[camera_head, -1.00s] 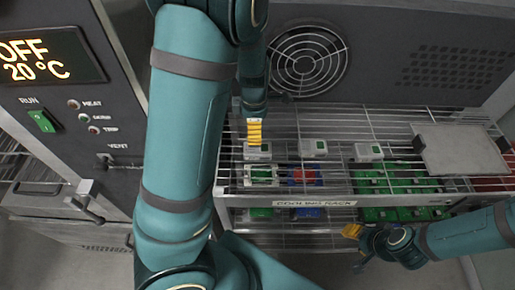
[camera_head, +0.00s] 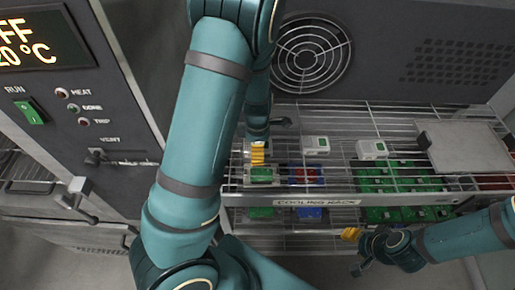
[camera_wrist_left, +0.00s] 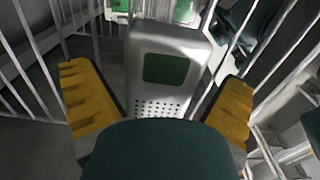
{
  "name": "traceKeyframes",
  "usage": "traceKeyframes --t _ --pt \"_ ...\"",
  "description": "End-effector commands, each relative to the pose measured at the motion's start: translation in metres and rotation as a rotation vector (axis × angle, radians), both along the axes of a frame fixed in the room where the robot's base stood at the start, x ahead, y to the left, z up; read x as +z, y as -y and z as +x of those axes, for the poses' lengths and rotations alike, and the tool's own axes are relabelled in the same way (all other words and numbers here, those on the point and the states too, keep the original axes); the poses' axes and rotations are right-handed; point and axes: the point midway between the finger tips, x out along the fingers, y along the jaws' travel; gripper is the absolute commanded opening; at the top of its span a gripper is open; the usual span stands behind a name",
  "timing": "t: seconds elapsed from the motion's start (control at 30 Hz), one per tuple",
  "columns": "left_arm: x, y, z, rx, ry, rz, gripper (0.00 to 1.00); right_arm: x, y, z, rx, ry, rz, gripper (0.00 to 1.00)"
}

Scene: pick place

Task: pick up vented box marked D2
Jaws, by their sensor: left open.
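A pale grey box with a green label and rows of small vent holes (camera_wrist_left: 165,75) fills the middle of the left wrist view. No D2 marking can be read on it. My left gripper (camera_head: 257,155) is open over the rack shelf, and its arm and yellow fingers hide most of this box in the head view. In the left wrist view its yellow fingers (camera_wrist_left: 157,78) stand on either side of the box, with gaps visible. Two similar white boxes, one in the middle (camera_head: 316,144) and one further right (camera_head: 372,150), stand on the shelf.
The wire cooling rack (camera_head: 400,118) has a front rail and a lower level with green and blue items. My right gripper (camera_head: 352,240) is in front of the rack. An oven-like panel (camera_head: 85,110) stands left.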

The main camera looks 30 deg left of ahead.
Motion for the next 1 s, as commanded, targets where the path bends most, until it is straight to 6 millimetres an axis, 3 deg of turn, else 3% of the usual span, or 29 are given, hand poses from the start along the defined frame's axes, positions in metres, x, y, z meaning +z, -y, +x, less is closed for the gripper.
traceKeyframes --t 0.17,0.3,0.37,0.4,0.77,1.0 --pt "0.001 0.0 0.0 -0.001 0.0 0.0 0.95 0.001 0.0 0.0 0.0 0.0 0.0 0.47" --pt "0.001 0.0 0.0 -0.001 0.0 0.0 0.46 0.001 0.0 0.0 0.0 0.0 0.0 0.47" --pt "0.001 0.0 0.0 -0.001 0.0 0.0 0.25 0.001 0.0 0.0 0.0 0.0 0.0 0.47" --pt "0.001 0.0 0.0 -0.001 0.0 0.0 0.2 0.001 0.0 0.0 0.001 0.0 0.0 0.47" --pt "0.006 0.0 0.0 -0.001 0.001 0.0 0.2 0.003 0.0 0.0 0.001 0.0 0.0 0.47" --pt "0.048 0.001 0.001 -0.004 0.004 0.0 0.2 0.018 0.001 0.0 0.001 0.001 0.003 0.47"
